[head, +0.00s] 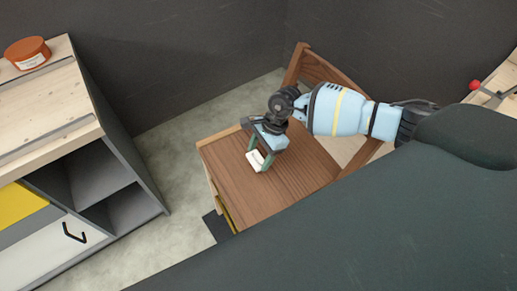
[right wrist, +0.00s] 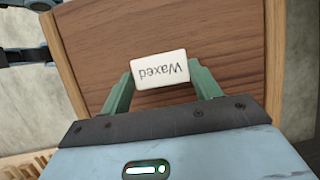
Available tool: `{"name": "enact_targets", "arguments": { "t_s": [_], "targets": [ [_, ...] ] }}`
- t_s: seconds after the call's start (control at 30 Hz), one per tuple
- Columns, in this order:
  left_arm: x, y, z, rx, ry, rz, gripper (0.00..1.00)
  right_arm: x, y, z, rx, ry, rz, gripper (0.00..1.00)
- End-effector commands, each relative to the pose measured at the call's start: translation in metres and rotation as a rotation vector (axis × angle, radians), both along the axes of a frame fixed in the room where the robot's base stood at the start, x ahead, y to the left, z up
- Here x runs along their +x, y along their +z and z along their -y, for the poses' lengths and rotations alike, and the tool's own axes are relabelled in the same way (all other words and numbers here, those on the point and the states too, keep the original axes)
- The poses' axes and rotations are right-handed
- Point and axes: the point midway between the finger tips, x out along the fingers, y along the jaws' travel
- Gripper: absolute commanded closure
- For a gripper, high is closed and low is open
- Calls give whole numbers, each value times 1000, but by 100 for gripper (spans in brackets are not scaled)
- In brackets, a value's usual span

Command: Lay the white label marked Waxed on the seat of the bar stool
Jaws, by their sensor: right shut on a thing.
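The white label marked Waxed (right wrist: 160,69) is between the two green fingers of my right gripper (right wrist: 161,78) in the right wrist view, its word upside down there. My right gripper is shut on it. In the head view the label (head: 256,160) is over the left part of the brown wooden seat (head: 300,180), and I cannot tell whether it touches the wood. The seat belongs to a piece with a slatted backrest (head: 318,68); its height is hard to judge. The seat (right wrist: 215,30) also fills the middle of the right wrist view. My left gripper is out of view.
A workbench (head: 45,100) with open shelves and a yellow panel stands at the left, an orange tin (head: 27,53) on top. Grey floor (head: 185,165) separates it from the seat. Dark walls rise behind the backrest. Another wooden surface with a red knob (head: 474,85) is at the right.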

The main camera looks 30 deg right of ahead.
Motion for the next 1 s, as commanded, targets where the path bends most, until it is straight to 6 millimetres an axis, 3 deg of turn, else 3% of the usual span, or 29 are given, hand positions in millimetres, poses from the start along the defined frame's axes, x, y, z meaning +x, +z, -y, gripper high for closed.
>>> {"name": "enact_targets", "arguments": {
  "t_s": [0.4,0.8,0.83,1.0],
  "targets": [
    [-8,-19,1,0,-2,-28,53,-1,-29,0,1,1,-2,59],
    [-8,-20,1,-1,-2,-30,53,0,-30,0,1,1,1,59],
    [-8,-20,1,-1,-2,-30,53,0,-30,0,1,1,1,35],
    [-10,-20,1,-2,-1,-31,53,0,-31,0,1,1,0,13]
  ]
}}
